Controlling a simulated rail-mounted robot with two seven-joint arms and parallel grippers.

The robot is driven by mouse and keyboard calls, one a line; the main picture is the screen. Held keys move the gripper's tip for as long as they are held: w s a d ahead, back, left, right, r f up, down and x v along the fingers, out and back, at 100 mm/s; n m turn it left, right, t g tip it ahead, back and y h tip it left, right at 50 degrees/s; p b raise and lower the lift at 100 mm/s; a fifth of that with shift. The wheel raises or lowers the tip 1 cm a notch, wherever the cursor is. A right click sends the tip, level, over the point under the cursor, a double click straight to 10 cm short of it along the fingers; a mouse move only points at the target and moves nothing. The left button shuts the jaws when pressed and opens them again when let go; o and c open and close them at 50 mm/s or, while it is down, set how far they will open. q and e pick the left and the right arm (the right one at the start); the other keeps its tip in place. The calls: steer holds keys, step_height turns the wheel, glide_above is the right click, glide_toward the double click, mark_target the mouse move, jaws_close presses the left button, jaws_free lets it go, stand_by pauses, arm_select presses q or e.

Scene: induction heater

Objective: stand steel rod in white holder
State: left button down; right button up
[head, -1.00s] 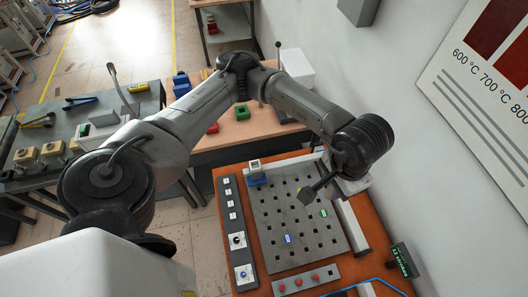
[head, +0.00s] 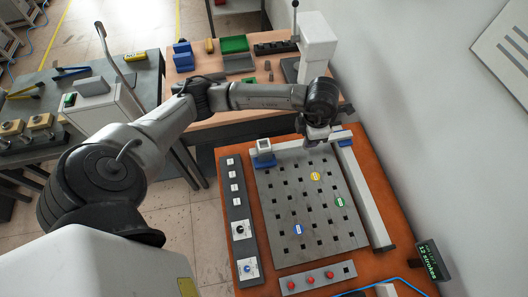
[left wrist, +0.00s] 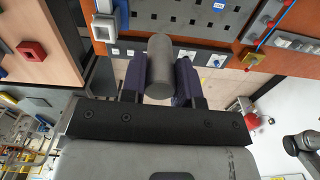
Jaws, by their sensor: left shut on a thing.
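My left gripper (head: 318,136) is above the far end of the grey perforated plate (head: 268,205). In the left wrist view the gripper (left wrist: 160,85) is shut on the steel rod (left wrist: 160,68), a thick grey cylinder between its dark fingers. I cannot make the rod out clearly in the head view. The white holder (head: 264,146), a small square block with an opening, stands by a blue piece at the plate's far left corner, left of the gripper. It seems to show in the left wrist view (left wrist: 103,29). My right gripper is not in view.
A dark button panel (head: 236,205) lies left of the plate and a red-button strip (head: 318,280) at the near edge. Yellow, green and blue discs lie on the plate. A pale rail (head: 366,195) runs along the right. A wooden table (head: 205,75) stands beyond.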

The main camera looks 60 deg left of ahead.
arm_select(q)
steer(key=a+f+n+b, duration=0.3)
steer(key=a+f+n, duration=0.2)
steer(key=f+n, duration=0.35)
steer(key=n+p, duration=0.2)
steer(key=p, duration=0.1)
glide_above(264, 140)
steer(key=d, duration=0.2)
step_height(264, 140, down, 7)
steer(key=shift+s+a+f+p, duration=0.1)
steer(key=shift+s+f+p, duration=0.1)
steer(key=shift+f, duration=0.75)
steer(key=shift+s+a+f+p, duration=0.1)
steer(key=shift+s+f+p, duration=0.1)
steer(key=shift+f, duration=0.85)
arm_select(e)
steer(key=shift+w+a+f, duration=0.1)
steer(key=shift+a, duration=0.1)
arm_select(q)
steer(key=shift+f, duration=0.1)
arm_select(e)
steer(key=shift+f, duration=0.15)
